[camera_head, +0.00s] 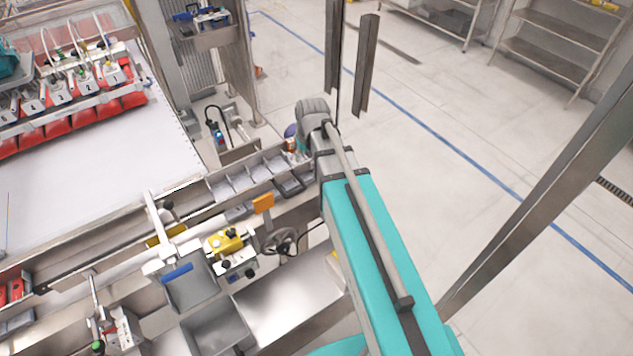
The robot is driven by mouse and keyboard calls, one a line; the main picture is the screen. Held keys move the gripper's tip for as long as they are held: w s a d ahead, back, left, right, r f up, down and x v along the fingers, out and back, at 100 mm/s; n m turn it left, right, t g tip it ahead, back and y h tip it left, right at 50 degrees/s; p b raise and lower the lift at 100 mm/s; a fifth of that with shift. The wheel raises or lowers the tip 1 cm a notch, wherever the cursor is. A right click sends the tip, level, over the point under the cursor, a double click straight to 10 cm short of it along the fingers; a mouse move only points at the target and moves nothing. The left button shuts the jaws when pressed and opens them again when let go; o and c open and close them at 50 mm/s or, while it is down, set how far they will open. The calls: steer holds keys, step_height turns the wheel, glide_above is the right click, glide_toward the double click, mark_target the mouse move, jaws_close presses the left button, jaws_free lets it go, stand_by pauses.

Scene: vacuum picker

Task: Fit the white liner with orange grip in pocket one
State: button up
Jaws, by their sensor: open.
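A small orange piece (263,202) stands up beside the machine rail, left of my arm. It may be the orange grip, but I cannot make out a white liner under it. A row of grey open pockets (222,190) runs along the rail toward my arm. Its right end is close to my arm and partly covered. I cannot read which pocket is number one. My arm reaches up through the middle of the view to a grey joint. My gripper does not show.
A yellow-topped device (226,241), a handwheel (281,241) and grey bins (217,329) crowd the front of the machine. White numbered units stand above red bins (77,112) at the upper left. Steel posts (366,65) rise beyond my arm. The floor (470,130) at right is open.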

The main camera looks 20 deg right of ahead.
steer(key=s+m+g, duration=0.2)
steer(key=s, duration=1.2)
steer(key=shift+d+f+h, duration=0.15)
steer(key=shift+f+h, duration=0.05)
steer(key=shift+h, duration=0.2)
